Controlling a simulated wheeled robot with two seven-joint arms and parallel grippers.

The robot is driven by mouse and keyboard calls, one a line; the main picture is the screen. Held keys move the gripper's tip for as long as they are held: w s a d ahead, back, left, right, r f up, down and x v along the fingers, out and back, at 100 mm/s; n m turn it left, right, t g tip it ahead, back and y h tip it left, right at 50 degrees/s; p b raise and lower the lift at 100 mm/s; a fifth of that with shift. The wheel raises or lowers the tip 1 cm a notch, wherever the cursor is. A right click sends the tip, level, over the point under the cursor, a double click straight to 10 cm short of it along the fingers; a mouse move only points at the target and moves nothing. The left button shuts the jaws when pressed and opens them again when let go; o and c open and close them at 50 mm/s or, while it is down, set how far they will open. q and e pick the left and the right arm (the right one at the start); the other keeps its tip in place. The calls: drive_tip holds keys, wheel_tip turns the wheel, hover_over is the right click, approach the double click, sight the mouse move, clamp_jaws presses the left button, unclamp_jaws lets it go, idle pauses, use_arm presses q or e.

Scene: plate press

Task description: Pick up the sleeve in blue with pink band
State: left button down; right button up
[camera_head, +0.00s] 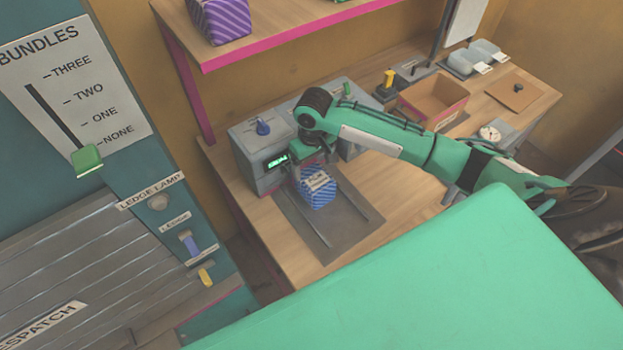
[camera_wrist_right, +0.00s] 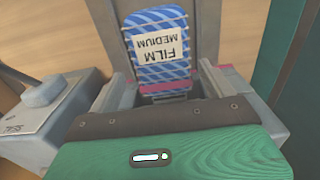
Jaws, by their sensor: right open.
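The blue sleeve (camera_head: 319,188) has pale stripes and a white label. It sits on the grey plate in front of the grey machine. In the right wrist view the sleeve (camera_wrist_right: 155,22) shows a label reading FILM MEDIUM, upside down, and a pink band near its lower end. My right gripper (camera_head: 318,160) is just above and behind the sleeve in the head view. In the wrist view the right gripper (camera_wrist_right: 163,88) is open, with the sleeve's banded end between or just beyond its fingers; contact cannot be told. My left gripper is not in view.
The grey machine (camera_head: 262,150) with a lit display stands close to my right gripper. A shelf (camera_head: 290,28) with a purple striped package (camera_head: 222,18) hangs above. An open box (camera_head: 432,98) stands farther right. Bare bench (camera_head: 385,190) lies right of the plate (camera_head: 340,237).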

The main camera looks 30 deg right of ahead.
sight(313, 174)
wheel_tip(313, 174, down, 4)
drive_tip(key=shift+w+r, duration=0.1)
drive_tip(key=shift+r, duration=0.05)
drive_tip(key=shift+f+p, duration=0.5)
drive_tip(key=shift+p, duration=0.1)
wheel_tip(313, 174, down, 4)
drive_tip(key=shift+a+r+p, duration=0.1)
drive_tip(key=shift+r+p, duration=0.15)
drive_tip(key=shift+p, duration=0.55)
drive_tip(key=shift+f, duration=0.55)
drive_tip(key=c, duration=0.9)
drive_tip(key=shift+r, duration=0.15)
